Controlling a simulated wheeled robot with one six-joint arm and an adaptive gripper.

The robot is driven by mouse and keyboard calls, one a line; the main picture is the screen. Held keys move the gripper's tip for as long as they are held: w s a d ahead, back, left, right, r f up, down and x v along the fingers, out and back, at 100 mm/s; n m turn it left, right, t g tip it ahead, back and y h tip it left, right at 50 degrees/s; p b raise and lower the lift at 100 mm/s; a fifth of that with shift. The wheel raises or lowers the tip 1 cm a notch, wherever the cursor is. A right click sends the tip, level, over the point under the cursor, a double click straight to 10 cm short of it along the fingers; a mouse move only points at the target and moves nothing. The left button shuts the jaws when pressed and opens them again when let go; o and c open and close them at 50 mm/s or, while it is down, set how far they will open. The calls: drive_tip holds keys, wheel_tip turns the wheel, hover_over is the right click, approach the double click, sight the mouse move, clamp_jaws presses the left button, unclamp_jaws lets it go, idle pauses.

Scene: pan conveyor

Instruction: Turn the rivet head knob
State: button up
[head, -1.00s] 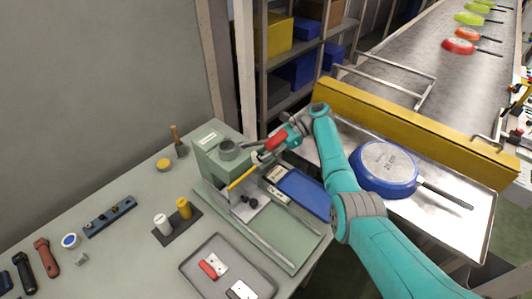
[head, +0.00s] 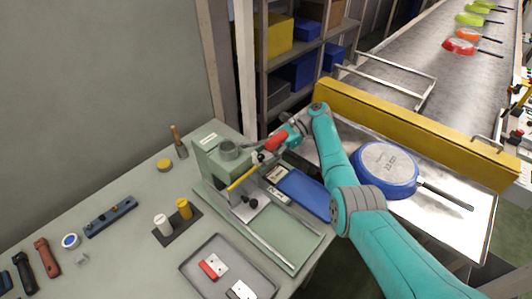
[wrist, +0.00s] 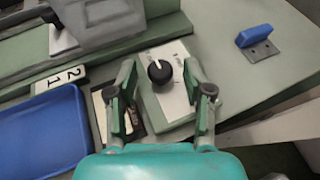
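The rivet head knob (wrist: 160,72) is a round black knob with a pale pointer mark, on a white plate (wrist: 174,101), in the middle of the wrist view. My gripper (wrist: 159,90) is open, with one finger left and one right of the knob in that view. No contact between the fingers and the knob shows, and the remaining distance is hard to judge. In the head view my gripper (head: 287,136) is at the back of the green press (head: 205,163), near its red-ended handle (head: 276,141). The knob cannot be made out there.
A blue plate (head: 303,192) lies beside the press and also shows in the wrist view (wrist: 42,135). A blue-handled part (wrist: 254,36) stands right of the knob. A blue pan (head: 385,168) rests on the metal tray (head: 462,235) to the right.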

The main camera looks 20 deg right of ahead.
drive_tip(key=v, duration=0.7)
drive_tip(key=shift+d, duration=0.25)
idle(0.3)
